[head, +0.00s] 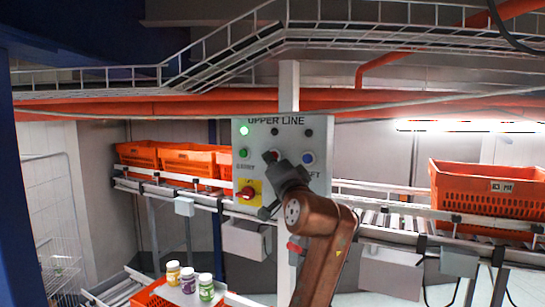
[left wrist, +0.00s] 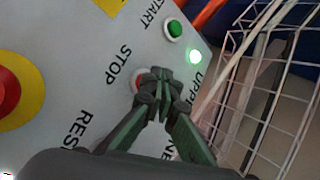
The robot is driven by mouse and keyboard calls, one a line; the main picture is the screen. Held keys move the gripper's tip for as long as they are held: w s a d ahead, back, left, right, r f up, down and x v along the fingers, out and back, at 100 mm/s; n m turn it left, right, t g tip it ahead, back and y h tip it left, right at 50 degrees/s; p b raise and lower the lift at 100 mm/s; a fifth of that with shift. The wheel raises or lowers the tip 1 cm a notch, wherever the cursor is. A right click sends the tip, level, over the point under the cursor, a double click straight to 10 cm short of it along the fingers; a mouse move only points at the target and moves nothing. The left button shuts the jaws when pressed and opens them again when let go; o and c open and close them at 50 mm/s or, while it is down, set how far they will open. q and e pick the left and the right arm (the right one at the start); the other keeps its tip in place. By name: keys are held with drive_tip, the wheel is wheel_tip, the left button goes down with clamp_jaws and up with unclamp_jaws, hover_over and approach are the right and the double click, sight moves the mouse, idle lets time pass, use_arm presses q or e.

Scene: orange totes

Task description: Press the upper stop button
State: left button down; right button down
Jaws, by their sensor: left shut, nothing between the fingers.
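The grey control panel (head: 290,125) marked UPPER LINE faces me on a post. Its red stop button (head: 269,154) is partly hidden behind my left gripper (head: 272,160). In the left wrist view the stop button (left wrist: 137,79) shows as a red edge by the word STOP, largely covered by the fingertips. My left gripper (left wrist: 159,80) is shut and empty, its tips at the button. I cannot tell whether they touch it. The green start button (head: 243,153) is left of it, under a lit green lamp (head: 244,130). My right gripper is not in view.
A red emergency knob on a yellow plate (head: 240,200) sits low on the panel, and a blue button (head: 308,158) is at right. Orange totes (head: 490,190) stand on the conveyor behind. Wire cable trays (head: 230,50) run above.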

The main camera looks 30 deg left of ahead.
use_arm(q)
drive_tip(key=shift+w+p, duration=0.3)
drive_tip(key=shift+w, duration=0.15)
idle(0.9)
drive_tip(key=shift+s, duration=0.1)
drive_tip(key=shift+s+b, duration=0.45)
drive_tip(key=shift+s, duration=0.35)
drive_tip(key=shift+s+b, duration=1.15)
drive_tip(key=shift+s, duration=1.35)
drive_tip(key=shift+f, duration=0.1)
